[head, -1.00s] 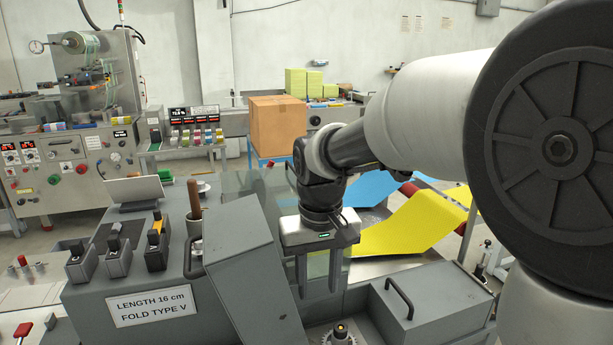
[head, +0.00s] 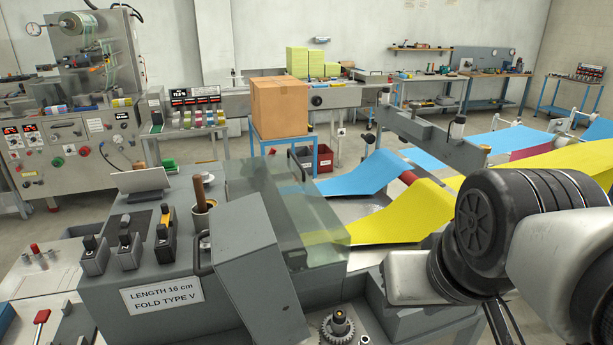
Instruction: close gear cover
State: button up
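The grey sheet-metal gear cover (head: 248,272) stands open on the grey machine in the head view, tilted up. A dark handle (head: 201,258) sits on its left side. Metal gears (head: 338,326) with a dark-topped shaft lie exposed to the right of its lower end, cut off by the bottom edge. My arm is at the lower right, apart from the cover. Its dark joint and pale links hide part of the machine there. I cannot make out my gripper's fingers.
A clear guard (head: 292,215) stands behind the cover. A cup with a wooden-handled tool (head: 201,205) and several levers (head: 163,235) are left of it. Yellow cloth (head: 410,208) and blue cloth (head: 362,176) run to the right. A cardboard box (head: 279,108) stands behind.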

aim_at(247, 259)
jog(key=k+j, duration=0.1)
jog(key=j, duration=0.55)
jog(key=k+j+u, duration=0.1)
jog(key=j, duration=0.5)
jog(key=k+l+u, duration=0.15)
jog(key=u, duration=0.35)
